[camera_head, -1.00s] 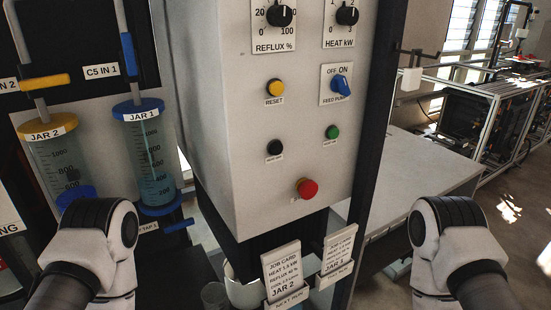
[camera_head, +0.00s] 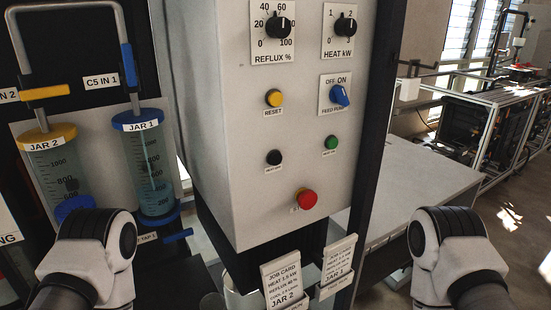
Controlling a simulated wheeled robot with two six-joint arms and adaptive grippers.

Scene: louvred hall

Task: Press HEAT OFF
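A pale control panel (camera_head: 225,165) stands upright in front of me. A black button (camera_head: 273,158) sits on its lower left, with a small label below that is too small to read surely. A green button (camera_head: 331,142) sits to its right, also with a small label. A red mushroom button (camera_head: 306,199) is below them. My two arms show only as white-and-black links at the lower left and lower right, apart from the panel. Neither gripper is in the picture.
Above are a yellow RESET button (camera_head: 273,98), a blue FEED PUMP knob (camera_head: 339,95), and the REFLUX (camera_head: 279,27) and HEAT kW (camera_head: 345,25) dials. Job cards (camera_head: 283,279) hang below the panel. JAR 1 (camera_head: 150,170) and JAR 2 (camera_head: 60,175) stand left. A grey table (camera_head: 410,185) is right.

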